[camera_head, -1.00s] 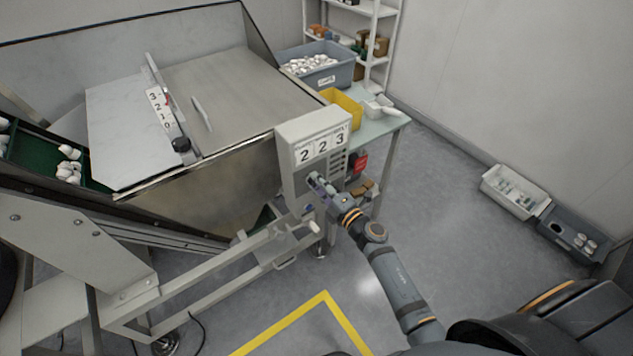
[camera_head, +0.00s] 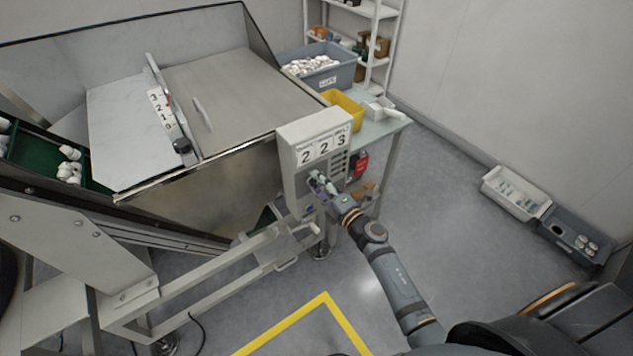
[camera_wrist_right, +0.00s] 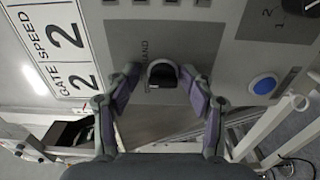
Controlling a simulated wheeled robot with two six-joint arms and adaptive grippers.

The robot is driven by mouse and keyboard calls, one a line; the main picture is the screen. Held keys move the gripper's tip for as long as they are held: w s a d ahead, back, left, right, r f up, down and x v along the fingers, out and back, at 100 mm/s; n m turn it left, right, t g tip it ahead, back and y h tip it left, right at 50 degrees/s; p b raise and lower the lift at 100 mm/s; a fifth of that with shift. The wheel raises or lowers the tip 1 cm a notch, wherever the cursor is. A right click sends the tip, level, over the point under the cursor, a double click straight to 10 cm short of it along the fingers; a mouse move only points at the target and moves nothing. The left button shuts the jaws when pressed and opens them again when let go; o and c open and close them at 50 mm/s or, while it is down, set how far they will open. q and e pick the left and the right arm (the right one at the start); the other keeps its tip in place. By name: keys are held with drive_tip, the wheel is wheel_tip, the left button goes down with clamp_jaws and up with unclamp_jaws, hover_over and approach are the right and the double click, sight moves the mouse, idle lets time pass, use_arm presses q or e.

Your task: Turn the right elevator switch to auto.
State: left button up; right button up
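The control box (camera_head: 290,150) stands at the right front corner of the machine, with a "2 2 3" display on top. In the right wrist view its grey panel (camera_wrist_right: 215,45) fills the upper part. A black switch knob with a pale ring (camera_wrist_right: 162,74) sits on the panel, with partly hidden lettering to its left that seems to include "HAND". My right gripper (camera_wrist_right: 159,78) is open, one fingertip on each side of this knob, with visible gaps. In the head view the right gripper (camera_head: 318,181) is at the box's lower front. My left gripper is out of view.
A blue button (camera_wrist_right: 264,84) and another black knob (camera_wrist_right: 300,5) marked 1 and 2 are on the same panel. A red switch (camera_head: 360,164) is at the box's right side. A metal frame (camera_head: 235,252) runs below left.

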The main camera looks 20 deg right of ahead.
drive_tip(key=shift+s+f, duration=0.15)
idle(0.8)
drive_tip(key=shift+s+d, duration=0.1)
drive_tip(key=shift+s, duration=0.2)
drive_tip(key=v, duration=1)
drive_tip(key=shift+d+n+y, duration=0.25)
drive_tip(key=shift+n+y, duration=0.05)
drive_tip(key=shift+y, duration=0.1)
drive_tip(key=shift+w, duration=0.1)
